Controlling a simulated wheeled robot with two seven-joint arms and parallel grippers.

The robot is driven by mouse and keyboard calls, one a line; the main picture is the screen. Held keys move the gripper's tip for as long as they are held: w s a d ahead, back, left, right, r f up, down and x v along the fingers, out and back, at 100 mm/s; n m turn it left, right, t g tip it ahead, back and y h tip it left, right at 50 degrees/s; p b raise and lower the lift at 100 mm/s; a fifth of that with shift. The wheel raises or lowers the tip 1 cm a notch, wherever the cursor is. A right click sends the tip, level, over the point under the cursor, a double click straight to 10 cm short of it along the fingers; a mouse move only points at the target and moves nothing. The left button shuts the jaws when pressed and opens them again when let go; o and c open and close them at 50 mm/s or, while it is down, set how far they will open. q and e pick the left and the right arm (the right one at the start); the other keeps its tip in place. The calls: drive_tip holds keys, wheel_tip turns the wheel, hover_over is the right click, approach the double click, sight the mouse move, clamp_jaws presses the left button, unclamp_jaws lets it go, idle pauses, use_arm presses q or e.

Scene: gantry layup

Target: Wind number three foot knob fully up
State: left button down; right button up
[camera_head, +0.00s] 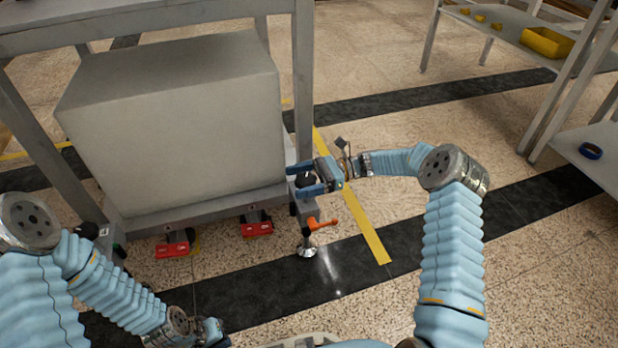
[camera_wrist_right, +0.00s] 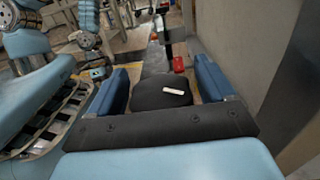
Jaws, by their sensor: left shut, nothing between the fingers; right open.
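The black foot knob (camera_head: 306,181) sits at the right front corner of the frame, above a metal levelling foot (camera_head: 307,250). In the right wrist view the knob (camera_wrist_right: 160,92) is a rounded black cap with a small white mark. My right gripper (camera_head: 309,181) is open, with its blue fingers on either side of the knob; in the wrist view a gap shows at the left finger. Whether either finger touches it is hard to tell. My left gripper (camera_head: 214,332) is shut and empty, low at the bottom edge. No number on the knob is readable.
An orange lever (camera_head: 318,225) sticks out just below the knob. Two red pedals (camera_head: 174,246) lie under the large grey block (camera_head: 180,130). Another dark knob (camera_head: 88,230) shows at the left corner. The floor right of the foot is clear up to the shelving (camera_head: 590,150).

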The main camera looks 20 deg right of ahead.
use_arm(q)
drive_tip(key=shift+r, duration=0.25)
use_arm(e)
drive_tip(key=d, duration=1.3)
drive_tip(key=shift+w+d, duration=0.35)
